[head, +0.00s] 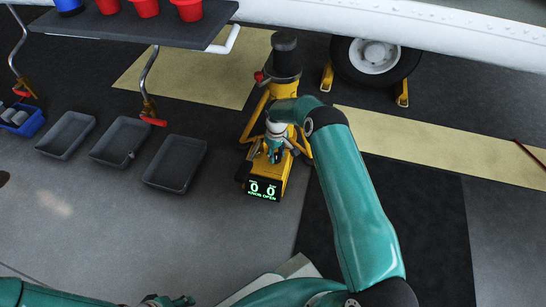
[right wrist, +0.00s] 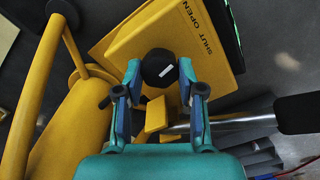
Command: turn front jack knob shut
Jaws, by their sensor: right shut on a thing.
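The yellow front jack (head: 268,178) stands on the floor near the middle of the head view. Its display (head: 262,190) reads "0 0" and "KNOB OPEN". In the right wrist view the black knob (right wrist: 158,68) has a white mark and sits beside the words "SHUT OPEN" (right wrist: 198,28) on the yellow panel. My right gripper (right wrist: 159,72) is shut on the knob, one fingertip at each side. In the head view my right gripper (head: 275,142) is over the jack and hides the knob. My left gripper (head: 165,300) shows only in part at the bottom edge; its jaws are unclear.
A wheel (head: 374,56) with yellow chocks (head: 402,92) stands behind the jack, under the white aircraft body. Grey trays (head: 175,165) lie on the floor at left. A dark table (head: 140,28) holds red cups (head: 188,9). A bar with a black grip (right wrist: 297,114) lies right of the gripper.

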